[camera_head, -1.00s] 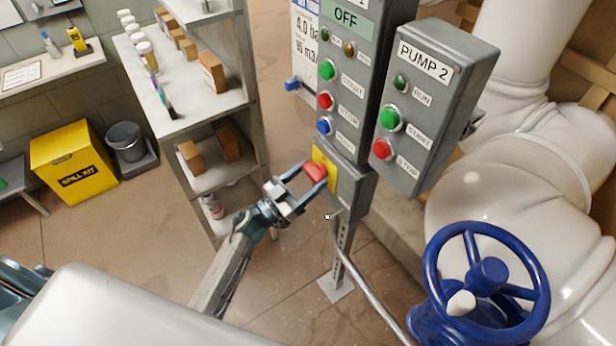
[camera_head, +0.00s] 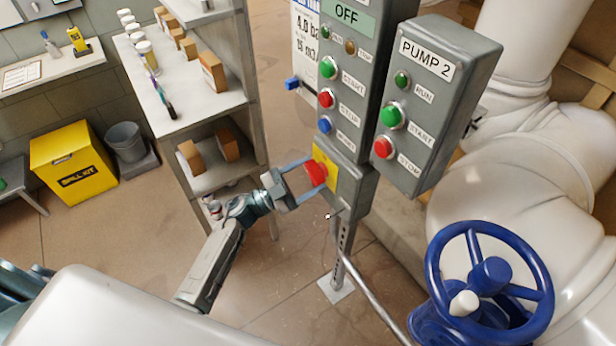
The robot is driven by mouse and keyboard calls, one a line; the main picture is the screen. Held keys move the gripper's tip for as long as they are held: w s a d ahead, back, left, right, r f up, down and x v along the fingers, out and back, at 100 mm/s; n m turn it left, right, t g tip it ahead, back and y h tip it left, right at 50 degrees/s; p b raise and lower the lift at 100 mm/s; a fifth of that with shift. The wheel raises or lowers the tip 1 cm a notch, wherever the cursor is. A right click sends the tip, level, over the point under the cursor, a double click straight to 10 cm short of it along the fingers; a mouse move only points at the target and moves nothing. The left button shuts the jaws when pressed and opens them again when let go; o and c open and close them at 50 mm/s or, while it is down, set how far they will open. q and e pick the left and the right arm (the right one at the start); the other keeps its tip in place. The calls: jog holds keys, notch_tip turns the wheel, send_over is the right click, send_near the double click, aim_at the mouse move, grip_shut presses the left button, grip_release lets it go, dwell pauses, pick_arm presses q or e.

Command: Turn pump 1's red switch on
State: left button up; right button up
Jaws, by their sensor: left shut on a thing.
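Pump 1's red switch (camera_head: 316,173) sits on a yellow plate (camera_head: 331,169) on the small grey box below the pump 1 panel (camera_head: 347,101). My left gripper (camera_head: 311,176) comes in from the left and is shut on the red switch, with one finger on its upper side and one on its lower side. My right gripper is not in view.
The pump 2 box (camera_head: 437,105) stands close on the right. A blue handwheel (camera_head: 488,275) and white pipes (camera_head: 520,190) lie farther right. A shelf (camera_head: 190,110) stands behind my left arm. A yellow spill kit bin (camera_head: 73,163) is at the left.

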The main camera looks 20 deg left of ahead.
pick_arm(q)
jog(key=m+g, duration=0.1)
jog(key=m, duration=0.2)
jog(key=m+g, duration=0.2)
jog(key=m, duration=0.2)
jog(key=shift+r+h, duration=0.15)
jog(key=shift+h, duration=0.15)
jog(key=m+g, duration=0.1)
jog(key=m, duration=0.2)
jog(key=shift+r+m+y, duration=0.1)
jog(key=shift+m+y, duration=0.3)
jog(key=shift+m+g+y+b, duration=0.3)
jog(key=shift+m+g, duration=0.1)
jog(key=shift+m, duration=0.8)
jog(key=o, duration=1)
jog(key=shift+a, duration=0.15)
